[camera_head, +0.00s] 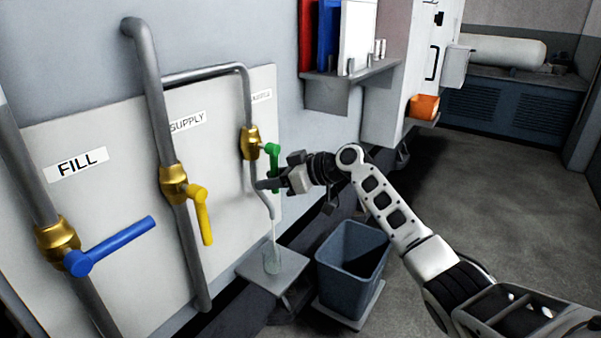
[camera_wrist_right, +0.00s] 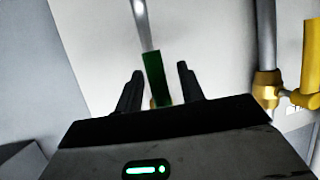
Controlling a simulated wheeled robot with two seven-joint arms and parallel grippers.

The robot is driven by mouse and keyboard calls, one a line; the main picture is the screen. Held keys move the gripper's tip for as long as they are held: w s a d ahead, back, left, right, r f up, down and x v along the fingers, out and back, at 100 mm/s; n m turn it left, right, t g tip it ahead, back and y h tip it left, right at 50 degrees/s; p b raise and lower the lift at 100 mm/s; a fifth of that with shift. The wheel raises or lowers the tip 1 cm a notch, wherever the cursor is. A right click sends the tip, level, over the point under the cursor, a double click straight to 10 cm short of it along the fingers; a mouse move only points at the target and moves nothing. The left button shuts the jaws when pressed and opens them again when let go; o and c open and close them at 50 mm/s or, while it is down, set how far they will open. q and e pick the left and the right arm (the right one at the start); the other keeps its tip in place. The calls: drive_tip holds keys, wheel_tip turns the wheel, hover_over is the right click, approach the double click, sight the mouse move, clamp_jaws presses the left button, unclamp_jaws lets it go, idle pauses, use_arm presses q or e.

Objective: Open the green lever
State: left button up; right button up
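The green lever (camera_head: 273,152) is on the brass valve (camera_head: 250,143) of the right-hand pipe, and its handle points down, roughly along the pipe. My right gripper (camera_head: 268,184) is at the handle's lower part. In the right wrist view the green lever (camera_wrist_right: 156,78) stands between the two fingers of my right gripper (camera_wrist_right: 160,82), with a visible gap on each side, so the gripper is open around it. My left gripper is not in view.
A blue lever (camera_head: 115,245) under FILL points sideways; a yellow lever (camera_head: 204,218) under SUPPLY points down. A wall shelf (camera_head: 345,90) holds binders above. Open floor lies at right.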

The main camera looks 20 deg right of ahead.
use_arm(q)
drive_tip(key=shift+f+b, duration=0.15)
drive_tip(key=shift+b, duration=0.2)
use_arm(e)
drive_tip(key=v, duration=1.4)
drive_tip(key=shift+s+d+r, duration=0.15)
drive_tip(key=shift+s+d, duration=0.1)
drive_tip(key=shift+s, duration=0.05)
drive_tip(key=s+a+f+m+h+p, duration=0.1)
drive_tip(key=s+a+f+m+h, duration=0.2)
drive_tip(key=f, duration=0.6)
drive_tip(key=s+a+f+p, duration=0.25)
drive_tip(key=a+f, duration=0.25)
drive_tip(key=f, duration=0.4)
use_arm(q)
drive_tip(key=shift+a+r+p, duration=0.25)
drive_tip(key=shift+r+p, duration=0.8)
use_arm(e)
drive_tip(key=s+a+f+m+h, duration=0.1)
drive_tip(key=s+a, duration=0.4)
drive_tip(key=s, duration=0.5)
drive_tip(key=s+a+f+m+h, duration=0.1)
drive_tip(key=s+a+f+m, duration=0.1)
drive_tip(key=s, duration=0.8)
drive_tip(key=a+f, duration=0.1)
drive_tip(key=a, duration=0.1)
drive_tip(key=shift+a+f+t+h, duration=0.2)
drive_tip(key=shift+a+t+h, duration=0.1)
drive_tip(key=shift+a+t, duration=0.1)
